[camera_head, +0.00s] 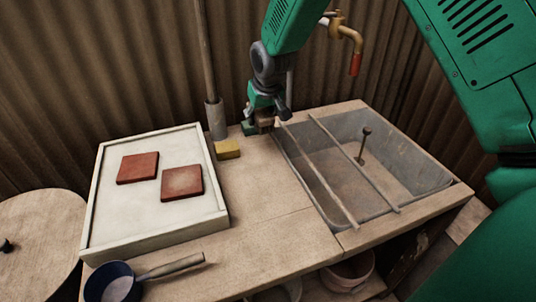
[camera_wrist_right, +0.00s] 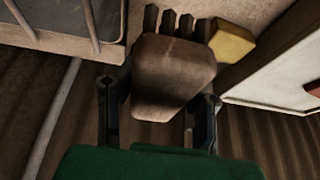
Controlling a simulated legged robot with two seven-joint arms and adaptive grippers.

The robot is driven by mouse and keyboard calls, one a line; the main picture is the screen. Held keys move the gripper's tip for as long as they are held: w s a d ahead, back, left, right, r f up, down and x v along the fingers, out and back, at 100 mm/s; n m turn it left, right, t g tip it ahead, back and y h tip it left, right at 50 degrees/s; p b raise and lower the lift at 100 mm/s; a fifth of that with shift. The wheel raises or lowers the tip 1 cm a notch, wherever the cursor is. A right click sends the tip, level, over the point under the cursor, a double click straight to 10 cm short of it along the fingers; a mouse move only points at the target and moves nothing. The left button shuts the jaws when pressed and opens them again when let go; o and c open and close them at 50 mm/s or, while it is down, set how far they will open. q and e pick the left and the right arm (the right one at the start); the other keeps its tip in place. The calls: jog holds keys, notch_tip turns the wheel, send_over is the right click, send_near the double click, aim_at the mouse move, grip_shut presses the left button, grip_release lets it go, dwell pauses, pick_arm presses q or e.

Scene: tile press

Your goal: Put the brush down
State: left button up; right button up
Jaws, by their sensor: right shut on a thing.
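My right gripper (camera_head: 262,121) points down at the back of the bench, between the yellow sponge and the grey sink. It is shut on the brush (camera_wrist_right: 172,75), a brown block with several dark tufts along its far edge. The fingers (camera_wrist_right: 160,110) lie on either side of the block in the right wrist view. In the head view the brush is mostly hidden by the gripper. I cannot tell whether it touches the bench top (camera_head: 262,183). My left gripper is not in view.
The yellow sponge (camera_head: 228,149) lies just left of the gripper, by an upright pole (camera_head: 215,118). The sink (camera_head: 420,187) with bars across it is at right. A white tray (camera_head: 110,222) with two red tiles (camera_head: 182,183) is at left. A pan (camera_head: 110,281) sits in front.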

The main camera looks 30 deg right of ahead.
jog(key=shift+w+d+f, duration=0.1)
jog(key=shift+d+f, duration=0.1)
jog(key=shift+f, duration=0.05)
jog(key=b, duration=0.1)
send_over(261, 148)
jog(key=f, duration=0.3)
jog(key=a+f, duration=0.1)
jog(key=shift+s+f, duration=0.3)
jog(key=shift+f, duration=0.1)
jog(key=f, duration=0.1)
jog(key=d+f, duration=0.1)
jog(key=f+b, duration=0.1)
jog(key=f, duration=0.1)
jog(key=shift+s+d+f, duration=0.1)
jog(key=shift+d, duration=0.15)
jog(key=shift+f, duration=0.25)
jog(key=shift+a+r, duration=0.2)
jog(key=shift+a, duration=0.2)
jog(key=shift+a+f, duration=0.15)
jog(key=shift+a, duration=0.05)
jog(key=o, duration=1.2)
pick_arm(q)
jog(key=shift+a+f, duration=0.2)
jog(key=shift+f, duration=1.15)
pick_arm(e)
jog(key=shift+d, duration=0.4)
